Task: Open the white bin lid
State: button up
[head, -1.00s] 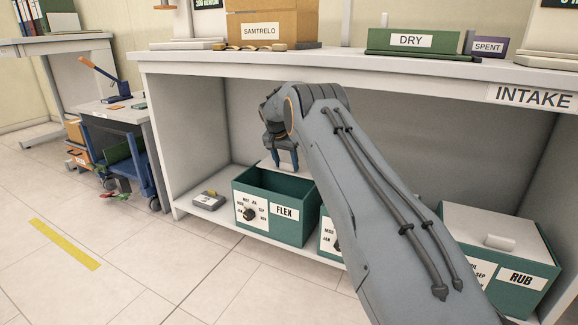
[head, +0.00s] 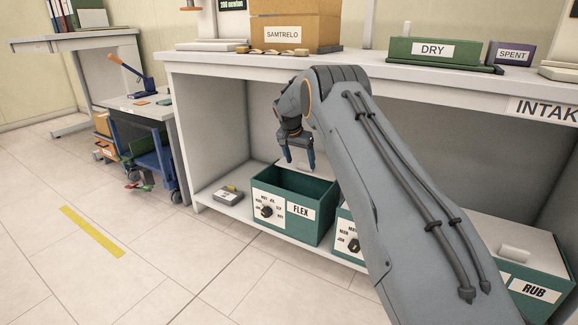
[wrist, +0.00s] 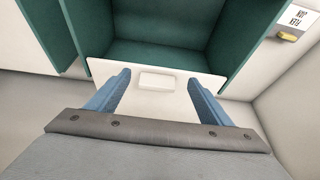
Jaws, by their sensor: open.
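The green FLEX bin (head: 265,228) stands on the low shelf under the bench with its top uncovered. A white lid (wrist: 112,78) with a small raised white handle (wrist: 155,82) is at the bin's back edge in the wrist view. My gripper (head: 300,163) is above the back of the FLEX bin, fingers pointing down. In the wrist view my open gripper (wrist: 159,76) has its fingers on either side of the handle, with gaps visible. I cannot tell how high the fingertips are above the lid. In the head view the lid is mostly hidden behind the gripper and bin.
A second green bin (head: 347,232) is partly hidden by my arm. The RUB bin (head: 540,291) at right has a white lid (head: 535,255) on top. A grey box (head: 228,197) sits left of the FLEX bin. The bench top (head: 370,69) is above the shelf.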

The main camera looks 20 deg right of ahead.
jog(key=s+a+p, duration=0.4)
jog(key=s+a, duration=0.3)
dwell(0.3)
jog(key=s+a+r+n+g+y, duration=0.1)
jog(key=s+a+r+n, duration=0.3)
jog(key=s+a+r, duration=0.65)
jog(key=s+a+r+n+y, duration=0.2)
jog(key=s+a+r+n, duration=0.35)
jog(key=s+a, duration=0.8)
jog(key=s+r+n+g+y, duration=0.25)
jog(key=s+n, duration=0.35)
jog(key=s, duration=3.1)
jog(key=d+r+m+p, duration=0.2)
jog(key=d+r+p, duration=0.4)
jog(key=r+p, duration=0.3)
jog(key=d+r+m+h+p, duration=0.1)
jog(key=d+r+p, duration=0.6)
jog(key=p, duration=0.9)
jog(key=d+r+m+h+p, duration=0.1)
jog(key=d+r+m+p, duration=0.2)
jog(key=d+r+p, duration=0.4)
notch_tip(320, 180, up, 6)
jog(key=p, duration=0.5)
jog(key=shift+w+d+r+p, duration=0.15)
jog(key=shift+w+p, duration=0.1)
jog(key=shift+p, duration=0.15)
